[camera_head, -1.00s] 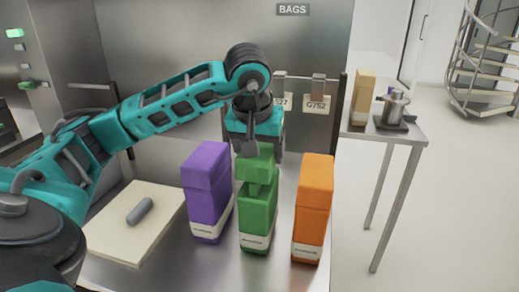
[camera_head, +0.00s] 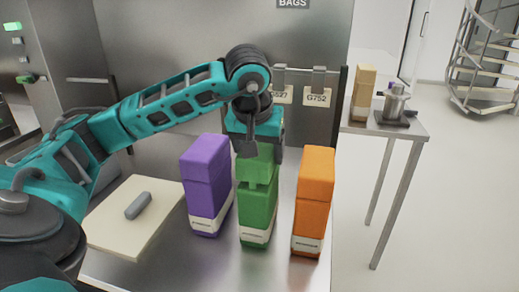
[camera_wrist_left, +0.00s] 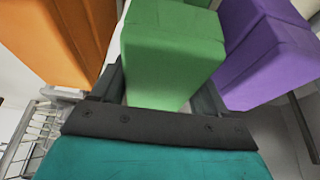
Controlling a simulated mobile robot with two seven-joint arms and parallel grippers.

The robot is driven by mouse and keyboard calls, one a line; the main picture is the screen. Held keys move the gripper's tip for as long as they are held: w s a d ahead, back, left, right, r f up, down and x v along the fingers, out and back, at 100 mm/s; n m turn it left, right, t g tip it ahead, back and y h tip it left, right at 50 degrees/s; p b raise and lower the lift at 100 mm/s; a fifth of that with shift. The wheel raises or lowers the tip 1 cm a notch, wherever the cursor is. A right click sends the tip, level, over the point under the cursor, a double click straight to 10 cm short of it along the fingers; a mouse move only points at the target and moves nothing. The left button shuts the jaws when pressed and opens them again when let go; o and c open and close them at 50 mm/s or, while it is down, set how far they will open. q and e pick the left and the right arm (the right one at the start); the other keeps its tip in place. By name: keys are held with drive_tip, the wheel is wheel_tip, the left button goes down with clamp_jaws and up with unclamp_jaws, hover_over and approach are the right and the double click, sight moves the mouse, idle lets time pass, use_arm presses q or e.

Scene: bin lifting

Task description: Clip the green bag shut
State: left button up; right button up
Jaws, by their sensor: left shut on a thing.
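The green bag (camera_head: 258,210) stands upright between the purple bag and the orange bag, with a white label near its base and a notch below its top part. My left gripper (camera_head: 257,152) points down over its top and is shut on that top part. In the left wrist view the green bag's top (camera_wrist_left: 170,50) fills the space between the two fingers. Part of the top is hidden behind the gripper in the head view. My right gripper is not in view.
The purple bag (camera_head: 206,185) and orange bag (camera_head: 314,200) stand close on either side. A cream board (camera_head: 115,228) with a grey cylinder (camera_head: 138,205) lies at left. Clips with tags (camera_head: 318,97) hang behind.

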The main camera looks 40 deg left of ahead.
use_arm(q)
drive_tip(key=shift+f, duration=0.15)
drive_tip(key=shift+f+b, duration=0.35)
drive_tip(key=shift+b, duration=0.05)
drive_tip(key=shift+f, duration=0.3)
idle(0.9)
drive_tip(key=o, duration=1.1)
drive_tip(key=shift+c, duration=0.2)
